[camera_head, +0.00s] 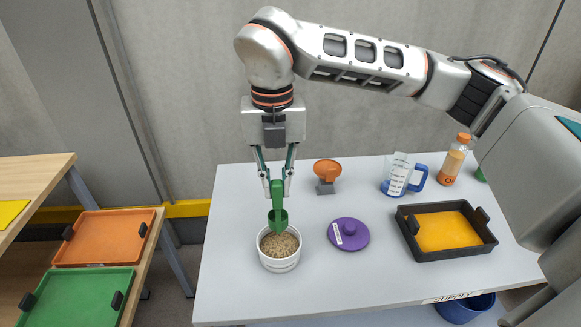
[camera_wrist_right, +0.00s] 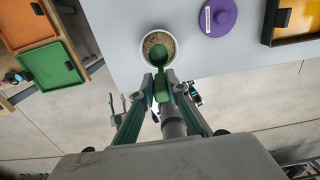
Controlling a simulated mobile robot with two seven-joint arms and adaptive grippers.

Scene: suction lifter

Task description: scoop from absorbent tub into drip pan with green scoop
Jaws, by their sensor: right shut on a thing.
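My right gripper (camera_head: 275,188) is shut on the handle of the green scoop (camera_head: 278,212) and holds it upright, bowl down. The scoop's bowl is over the far part of the white absorbent tub (camera_head: 280,265), which is filled with tan granules (camera_head: 278,245). In the right wrist view the scoop (camera_wrist_right: 160,88) overlaps the near rim of the tub (camera_wrist_right: 146,38); I cannot tell if it touches the granules. The drip pan (camera_head: 447,252), a black-rimmed tray with an orange-yellow floor and two dark handles, sits at the right of the table. My left gripper does not show.
A purple lid (camera_head: 349,234) with a knob lies between tub and pan. An orange item on a grey stand (camera_head: 327,174), a blue-handled jug (camera_head: 400,176) and an orange-capped bottle (camera_head: 455,160) stand at the back. Orange (camera_head: 104,238) and green (camera_head: 84,298) trays are left, off the table.

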